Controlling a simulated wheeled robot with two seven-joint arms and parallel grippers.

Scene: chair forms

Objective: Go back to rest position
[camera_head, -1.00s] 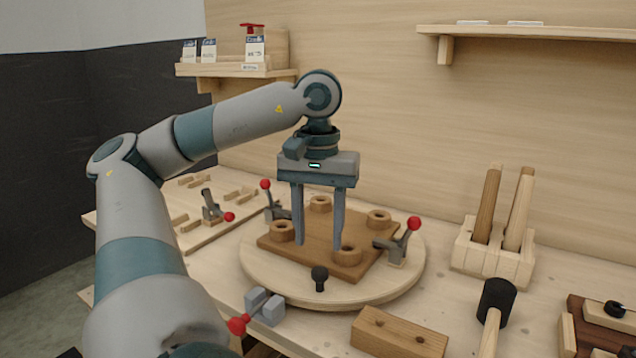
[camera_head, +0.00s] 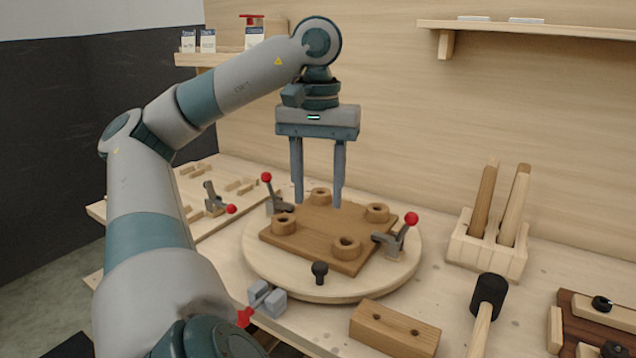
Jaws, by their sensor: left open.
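My left gripper (camera_head: 318,203) is open and empty, with its two fingers pointing down. It hangs above a brown wooden plate (camera_head: 318,238) that bears several ring-shaped bosses near its corners. The plate lies on a round pale wooden turntable (camera_head: 350,292). The fingertips appear clear of the plate. My right gripper is not in view.
Red-knobbed toggle clamps (camera_head: 398,237) stand on both sides of the plate. A grey vise with a red handle (camera_head: 268,300), a drilled wooden block (camera_head: 395,329), a mallet (camera_head: 488,298) and a tool holder (camera_head: 487,252) stand nearby. A shelf (camera_head: 530,31) is on the back wall.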

